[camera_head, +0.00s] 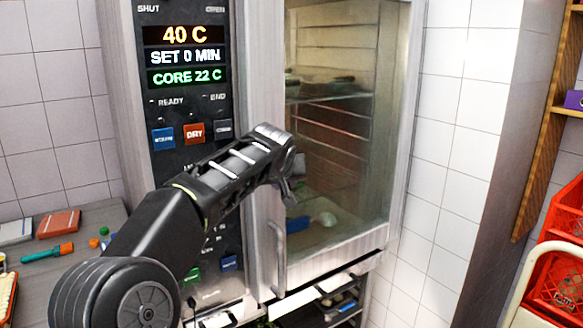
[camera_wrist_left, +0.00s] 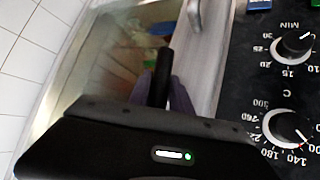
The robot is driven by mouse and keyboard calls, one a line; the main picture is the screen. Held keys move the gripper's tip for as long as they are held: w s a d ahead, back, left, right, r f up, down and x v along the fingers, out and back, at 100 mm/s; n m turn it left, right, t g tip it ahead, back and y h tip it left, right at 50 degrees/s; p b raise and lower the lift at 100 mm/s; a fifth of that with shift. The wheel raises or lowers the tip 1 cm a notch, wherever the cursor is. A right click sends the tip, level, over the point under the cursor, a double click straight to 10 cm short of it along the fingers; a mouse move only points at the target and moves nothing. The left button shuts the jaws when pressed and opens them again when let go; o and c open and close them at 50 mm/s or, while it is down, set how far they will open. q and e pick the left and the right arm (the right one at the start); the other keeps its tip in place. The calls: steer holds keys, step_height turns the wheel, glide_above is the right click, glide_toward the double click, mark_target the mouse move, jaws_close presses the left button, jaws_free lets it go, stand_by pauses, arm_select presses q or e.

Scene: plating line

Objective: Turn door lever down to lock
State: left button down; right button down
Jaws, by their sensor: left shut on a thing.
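The oven door (camera_head: 330,130), a glass pane in a pale metal frame, looks closed. My left arm reaches across the control panel to the door's left frame, and my left gripper (camera_head: 293,190) is there, seen mostly from behind. In the left wrist view, the gripper's fingers (camera_wrist_left: 163,92) are shut on a black bar, the door lever (camera_wrist_left: 164,68), which points up in that picture. In the head view the lever is largely hidden by the gripper, so its exact angle cannot be told. My right gripper is not in view.
A silver vertical door handle (camera_head: 279,258) stands just below the gripper. The control panel (camera_head: 185,110) has a display reading 40 C, buttons and, in the wrist view, knobs (camera_wrist_left: 290,130). A cluttered counter (camera_head: 95,215) is at left, red crates (camera_head: 560,275) at right.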

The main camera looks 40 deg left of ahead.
arm_select(q)
steer(key=shift+s+a+m+g+p, duration=0.1)
steer(key=shift+s+m+g+p, duration=0.2)
steer(key=shift+s+g+p, duration=0.3)
steer(key=shift+f, duration=0.1)
steer(key=c, duration=1.2)
jaws_free()
steer(key=shift+s, duration=0.1)
steer(key=shift+a, duration=0.1)
steer(key=b+v, duration=0.1)
steer(key=v, duration=0.7)
steer(key=shift+f, duration=0.1)
